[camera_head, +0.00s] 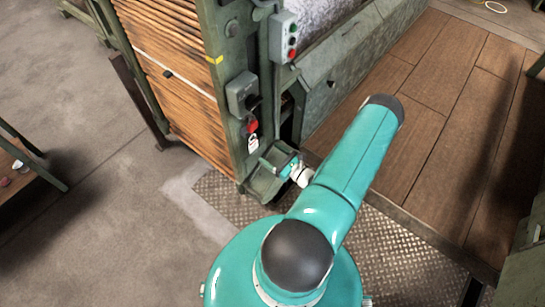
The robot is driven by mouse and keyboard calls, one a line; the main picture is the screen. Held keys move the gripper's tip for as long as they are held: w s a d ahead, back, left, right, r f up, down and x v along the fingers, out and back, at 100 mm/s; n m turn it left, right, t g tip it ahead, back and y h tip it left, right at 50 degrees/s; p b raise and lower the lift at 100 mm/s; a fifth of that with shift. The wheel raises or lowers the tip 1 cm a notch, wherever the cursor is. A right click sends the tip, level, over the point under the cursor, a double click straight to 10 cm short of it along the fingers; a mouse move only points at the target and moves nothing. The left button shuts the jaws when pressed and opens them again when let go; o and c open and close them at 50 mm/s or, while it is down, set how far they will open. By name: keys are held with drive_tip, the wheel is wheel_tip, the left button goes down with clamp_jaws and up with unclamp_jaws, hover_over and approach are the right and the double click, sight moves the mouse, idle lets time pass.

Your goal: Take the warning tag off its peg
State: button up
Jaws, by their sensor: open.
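The warning tag (253,144) is a small white piece with dark marks. It hangs on the green post of the machine, just below a red part (252,127). The peg itself is too small to make out. My gripper (268,164) is just below and to the right of the tag, at the end of my teal arm. It is open, and the tag appears apart from its fingers. The exact depth between them cannot be told.
A grey switch box (242,94) sits above the tag on the post. A box with buttons (283,38) is higher up. A slatted wooden stack (172,75) stands left of the post. Wooden planking (440,95) lies to the right, and concrete floor (110,220) is clear at left.

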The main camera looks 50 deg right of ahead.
sight(254, 142)
drive_tip(key=w, duration=1.1)
drive_tip(key=shift+w+a, duration=0.15)
drive_tip(key=shift+w, duration=0.25)
drive_tip(key=c, duration=1.1)
